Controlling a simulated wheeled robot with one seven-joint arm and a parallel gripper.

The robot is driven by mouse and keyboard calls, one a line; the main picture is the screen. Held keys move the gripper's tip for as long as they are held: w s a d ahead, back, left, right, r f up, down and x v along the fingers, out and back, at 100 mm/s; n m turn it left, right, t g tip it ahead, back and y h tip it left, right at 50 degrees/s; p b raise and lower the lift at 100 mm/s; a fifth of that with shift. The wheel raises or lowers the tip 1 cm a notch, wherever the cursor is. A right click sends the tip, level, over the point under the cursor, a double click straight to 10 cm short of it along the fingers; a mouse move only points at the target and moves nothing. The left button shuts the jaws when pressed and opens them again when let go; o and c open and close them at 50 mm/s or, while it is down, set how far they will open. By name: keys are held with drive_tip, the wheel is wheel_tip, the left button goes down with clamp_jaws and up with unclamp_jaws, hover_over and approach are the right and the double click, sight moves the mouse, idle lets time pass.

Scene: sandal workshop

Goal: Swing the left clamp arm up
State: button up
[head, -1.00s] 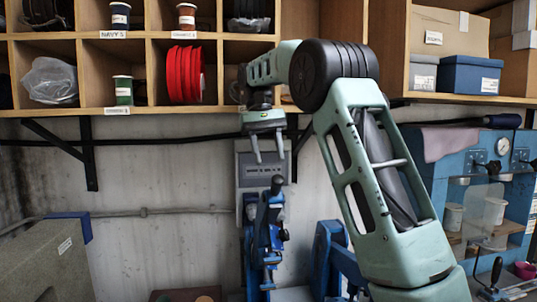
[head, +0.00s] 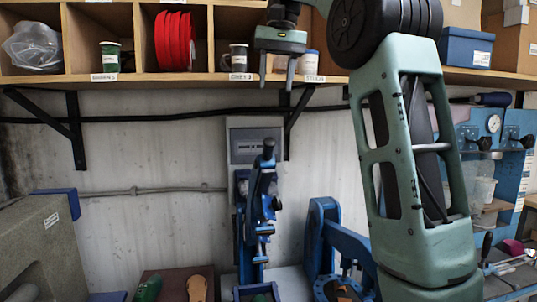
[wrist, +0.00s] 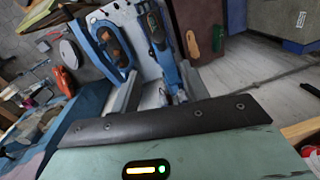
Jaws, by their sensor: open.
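The left clamp (head: 262,205) is blue, with a black-tipped lever (head: 268,150) pointing up in front of a grey wall box. From this angle I cannot tell how far its arm is raised. A green sole (head: 260,298) shows at its foot. My gripper (head: 276,88) hangs above the lever, fingers down, apart and empty, not touching the clamp. In the wrist view, my gripper (wrist: 161,78) has its two fingers spread, with the left clamp (wrist: 170,55) beyond them. The right clamp (head: 320,225) stands beside it, its blue arm slanting down to the right.
A wooden shelf (head: 180,78) with spools and cups runs close behind my gripper. A grey block (head: 40,245) is at lower left. Green and tan soles lie on a brown board (head: 172,280). A blue machine (head: 515,160) stands at right.

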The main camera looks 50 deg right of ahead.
sight(269, 155)
drive_tip(key=f, duration=0.5)
drive_tip(key=a+f, duration=0.1)
drive_tip(key=f, duration=0.4)
drive_tip(key=w+f, duration=0.1)
drive_tip(key=f, duration=0.5)
drive_tip(key=shift+a+p, duration=0.15)
drive_tip(key=shift+p, duration=0.2)
clamp_jaws()
